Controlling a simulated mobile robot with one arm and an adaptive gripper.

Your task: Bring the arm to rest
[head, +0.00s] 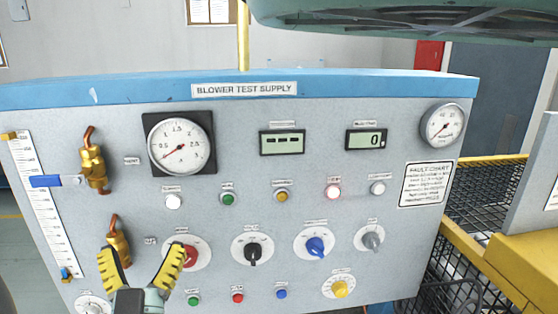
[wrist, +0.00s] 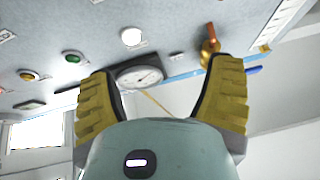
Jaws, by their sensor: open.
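My gripper (head: 142,274) has yellow ribbed fingers and shows at the lower left in the head view, in front of the panel (head: 220,265) marked BLOWER TEST SUPPLY. The fingers are spread apart with nothing between them. In the wrist view my gripper (wrist: 162,95) is also open and empty, with the panel beyond its tips. In the head view the fingers overlap a lower brass valve (head: 119,243) and lie close to a red knob (head: 185,252). I cannot tell whether they touch the panel.
The panel carries a large gauge (head: 180,145), two small displays, an upper brass valve (head: 94,167) and several knobs and lamps. A scale with a blue pointer (head: 45,181) is at the left. A yellow-framed mesh structure (head: 470,230) stands at the right. A green housing (head: 400,15) hangs above.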

